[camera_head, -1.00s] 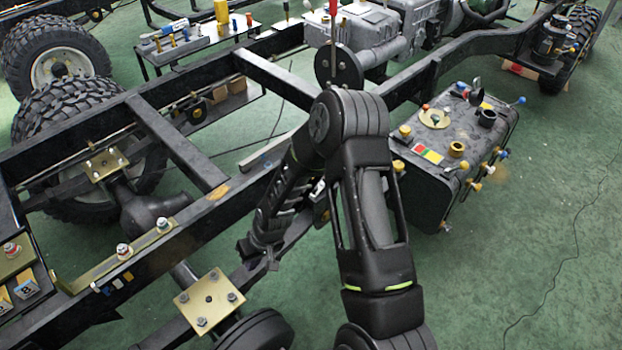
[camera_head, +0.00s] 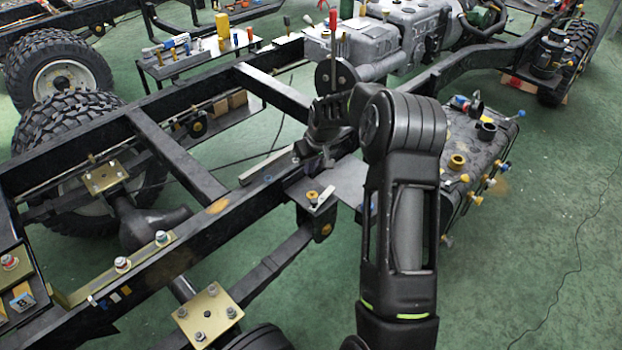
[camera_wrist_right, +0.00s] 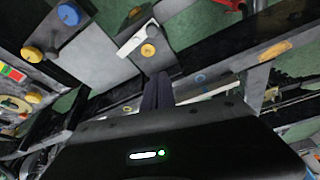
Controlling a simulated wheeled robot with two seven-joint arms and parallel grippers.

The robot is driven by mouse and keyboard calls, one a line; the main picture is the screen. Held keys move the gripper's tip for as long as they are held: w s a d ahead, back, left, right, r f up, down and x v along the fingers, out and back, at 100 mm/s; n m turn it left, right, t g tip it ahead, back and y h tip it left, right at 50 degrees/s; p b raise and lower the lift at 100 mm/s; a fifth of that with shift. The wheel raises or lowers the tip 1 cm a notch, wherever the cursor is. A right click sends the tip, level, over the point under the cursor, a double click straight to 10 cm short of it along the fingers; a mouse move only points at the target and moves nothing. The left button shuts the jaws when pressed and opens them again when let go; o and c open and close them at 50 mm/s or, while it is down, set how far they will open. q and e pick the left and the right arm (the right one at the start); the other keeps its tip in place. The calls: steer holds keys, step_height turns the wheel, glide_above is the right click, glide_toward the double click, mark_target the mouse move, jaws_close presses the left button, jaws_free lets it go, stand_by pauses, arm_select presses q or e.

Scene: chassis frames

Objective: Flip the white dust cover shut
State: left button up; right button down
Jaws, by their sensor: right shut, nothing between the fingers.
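A small white flap (camera_head: 322,199), which looks like the dust cover, stands out beside a yellow round fitting (camera_head: 312,196) on a dark bracket plate on the chassis rail. The right wrist view shows the white flap (camera_wrist_right: 137,40) tilted up next to the orange-yellow fitting (camera_wrist_right: 148,50), not lying over it. My right gripper (camera_head: 328,162) is just beyond the bracket, above the rail, with its fingers pointing down. In the wrist view its dark fingers (camera_wrist_right: 158,88) are together and empty, close to the bracket and apart from the flap. My left gripper is not in view.
The chassis rail (camera_head: 215,225) runs diagonally past the bracket. A dark tank (camera_head: 475,165) with several coloured knobs stands right, partly behind my right arm. A red-handled upright rod (camera_head: 333,45) rises behind my gripper. Green floor is free at the right.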

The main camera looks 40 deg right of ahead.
steer(key=p, duration=0.2)
glide_above(323, 195)
steer(key=w+a, duration=0.4)
steer(key=f, duration=0.9)
steer(key=shift+s, duration=0.2)
steer(key=s, duration=0.1)
steer(key=s+p, duration=0.1)
steer(key=shift+s+a+f, duration=0.1)
steer(key=shift+s+a, duration=0.3)
steer(key=shift+s, duration=0.25)
steer(key=shift+s+f, duration=0.2)
steer(key=shift+f, duration=0.05)
steer(key=shift+s+n, duration=0.1)
steer(key=shift+n, duration=0.2)
